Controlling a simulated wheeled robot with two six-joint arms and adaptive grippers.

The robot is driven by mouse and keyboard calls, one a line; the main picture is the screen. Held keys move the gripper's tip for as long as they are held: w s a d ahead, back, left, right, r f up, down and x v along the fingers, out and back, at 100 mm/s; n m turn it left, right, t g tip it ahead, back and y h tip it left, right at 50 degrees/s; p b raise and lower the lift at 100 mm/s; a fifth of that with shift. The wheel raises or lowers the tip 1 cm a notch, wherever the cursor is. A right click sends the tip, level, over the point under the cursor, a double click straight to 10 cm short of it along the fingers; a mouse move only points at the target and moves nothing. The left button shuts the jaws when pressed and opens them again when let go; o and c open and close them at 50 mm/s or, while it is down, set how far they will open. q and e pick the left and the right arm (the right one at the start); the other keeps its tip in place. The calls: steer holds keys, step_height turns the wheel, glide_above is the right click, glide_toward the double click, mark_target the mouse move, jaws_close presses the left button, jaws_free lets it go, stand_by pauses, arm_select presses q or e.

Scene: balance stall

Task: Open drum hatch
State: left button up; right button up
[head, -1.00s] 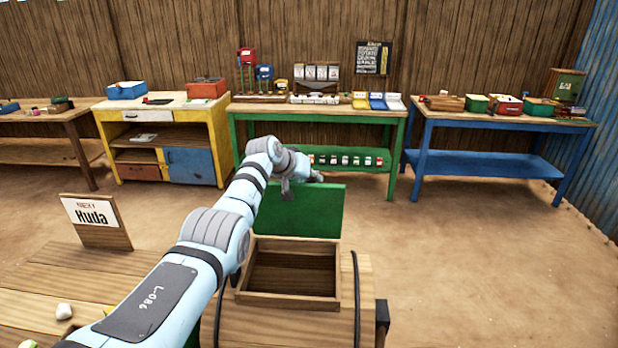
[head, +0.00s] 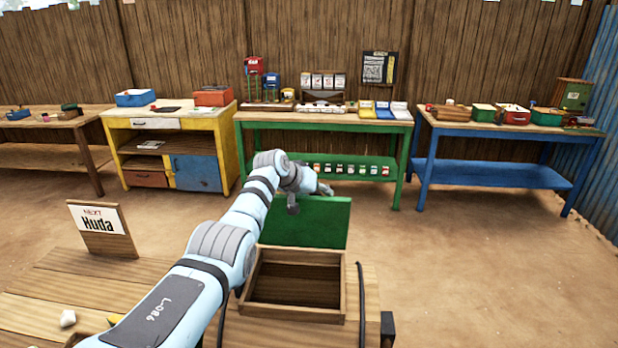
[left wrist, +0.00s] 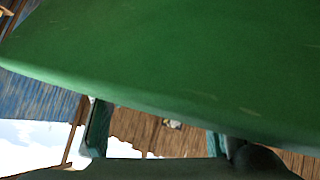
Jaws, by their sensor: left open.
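The wooden drum (head: 255,330) stands in front of me with a square framed opening (head: 292,284) in its top. The opening is uncovered and its inside looks dark and empty. The green hatch (head: 318,222) stands raised at the far side of the frame. My left gripper (head: 308,194) is at the upper left edge of the hatch, its fingers small in the head view. In the left wrist view the green hatch (left wrist: 180,60) fills the upper part, and the open fingers (left wrist: 155,135) show below it with a gap between them. Whether they touch the hatch cannot be told. My right gripper is not in view.
A wooden bench with a name sign (head: 100,228) and a small pale object (head: 68,318) is at the left. A green table (head: 330,125), a yellow workbench (head: 170,118) and a blue table (head: 500,135) stand along the back. Bare floor lies at the right.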

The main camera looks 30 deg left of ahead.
arm_select(q)
steer(key=s+a+r+p, duration=0.1)
steer(key=s+a+r, duration=0.1)
steer(key=r, duration=0.5)
steer(key=s+a+r+p, duration=0.2)
steer(key=s+r, duration=0.1)
steer(key=r, duration=0.4)
steer(key=shift+s+a+r, duration=0.3)
steer(key=shift+r, duration=0.1)
steer(key=v, duration=1.2)
